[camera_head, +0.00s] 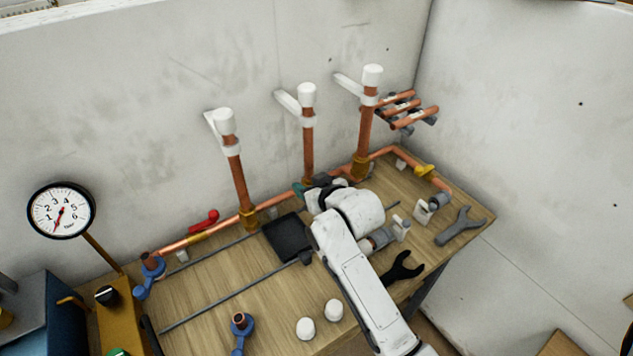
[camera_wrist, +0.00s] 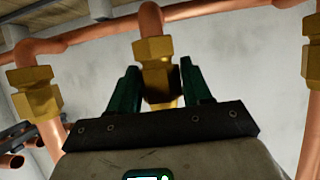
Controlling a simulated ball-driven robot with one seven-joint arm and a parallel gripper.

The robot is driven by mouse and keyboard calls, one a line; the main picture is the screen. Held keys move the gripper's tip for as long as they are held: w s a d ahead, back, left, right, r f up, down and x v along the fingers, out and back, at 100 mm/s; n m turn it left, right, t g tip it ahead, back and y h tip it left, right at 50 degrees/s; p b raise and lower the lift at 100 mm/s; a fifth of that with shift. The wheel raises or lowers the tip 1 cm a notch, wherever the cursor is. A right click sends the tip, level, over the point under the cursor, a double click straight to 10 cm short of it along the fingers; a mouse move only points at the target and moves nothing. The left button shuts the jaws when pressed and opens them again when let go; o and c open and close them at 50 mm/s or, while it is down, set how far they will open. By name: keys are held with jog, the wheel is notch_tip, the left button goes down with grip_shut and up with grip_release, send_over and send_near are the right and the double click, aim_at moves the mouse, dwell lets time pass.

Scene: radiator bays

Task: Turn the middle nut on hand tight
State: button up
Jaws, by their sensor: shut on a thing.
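The middle copper riser (camera_head: 308,152) stands upright with a white cap, between two similar risers. In the wrist view, the brass middle nut (camera_wrist: 153,50) is between the dark green fingers of my gripper (camera_wrist: 159,76). The gripper is shut on this nut, one finger on each side. In the head view, my gripper (camera_head: 306,189) is at the foot of the middle riser, and my wrist hides the nut there. The left brass nut (camera_head: 248,216) and right brass nut (camera_head: 360,166) sit at the feet of the outer risers.
A copper pipe (camera_head: 215,231) runs along the back of the wooden bench (camera_head: 210,292). A dark square pad (camera_head: 286,238), black wrench (camera_head: 402,268), grey wrench (camera_head: 460,226) and two white caps (camera_head: 306,328) lie on it. A pressure gauge (camera_head: 61,210) stands at left.

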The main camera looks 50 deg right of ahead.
dwell(0.3)
jog(key=shift+f+m+g+h+b, duration=0.15)
jog(key=shift+m+g+h+b, duration=0.25)
jog(key=shift+m+h, duration=0.4)
jog(key=shift+m+g+h+b, duration=0.3)
jog(key=shift+m+h+b, duration=0.1)
jog(key=shift+h, duration=0.1)
jog(key=o, duration=0.8)
jog(key=shift+o, duration=0.2)
